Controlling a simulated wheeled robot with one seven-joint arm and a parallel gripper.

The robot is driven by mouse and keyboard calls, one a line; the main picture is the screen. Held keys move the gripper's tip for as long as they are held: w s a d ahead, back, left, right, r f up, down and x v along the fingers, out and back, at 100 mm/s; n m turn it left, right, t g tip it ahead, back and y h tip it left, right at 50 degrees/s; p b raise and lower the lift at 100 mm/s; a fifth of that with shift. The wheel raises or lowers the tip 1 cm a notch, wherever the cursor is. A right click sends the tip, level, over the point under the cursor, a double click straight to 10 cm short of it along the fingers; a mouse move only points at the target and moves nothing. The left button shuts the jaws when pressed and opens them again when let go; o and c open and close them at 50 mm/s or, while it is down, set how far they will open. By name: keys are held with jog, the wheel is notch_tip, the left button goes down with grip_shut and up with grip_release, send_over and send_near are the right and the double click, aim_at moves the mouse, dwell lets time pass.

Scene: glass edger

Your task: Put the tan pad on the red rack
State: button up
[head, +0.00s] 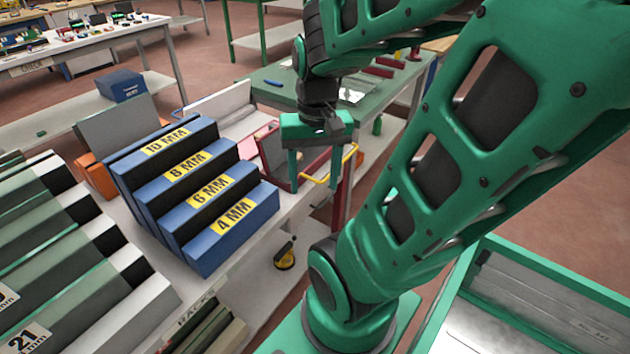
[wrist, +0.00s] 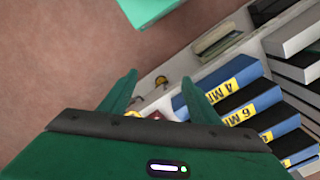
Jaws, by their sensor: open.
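My gripper (head: 318,184) is open, its green fingers pointing down with nothing seen between them. It hangs over the bench end, in front of a red rack (head: 272,156) with yellow handles, and partly hides it. A small pinkish-tan patch (head: 262,134) shows at the rack's back edge; I cannot tell whether it is the tan pad. In the wrist view my gripper (wrist: 160,78) shows from behind with its fingers apart. A bit of red (wrist: 155,115) shows between the fingers, mostly hidden by the gripper body.
Blue blocks (head: 216,211) labelled in millimetres stand left of my gripper, with grey and black slabs (head: 60,265) farther left. A yellow-and-black round tool (head: 285,257) lies below. A green-topped table (head: 285,84) stands behind. A green-edged bin (head: 540,266) is at lower right.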

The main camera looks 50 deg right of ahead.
jog(key=shift+s+a+r+n, duration=0.35)
jog(key=shift+s+a+n, duration=0.1)
jog(key=shift+s, duration=0.2)
jog(key=shift+s+a+r+n, duration=0.3)
jog(key=shift+s+n, duration=0.15)
jog(key=shift+s, duration=0.2)
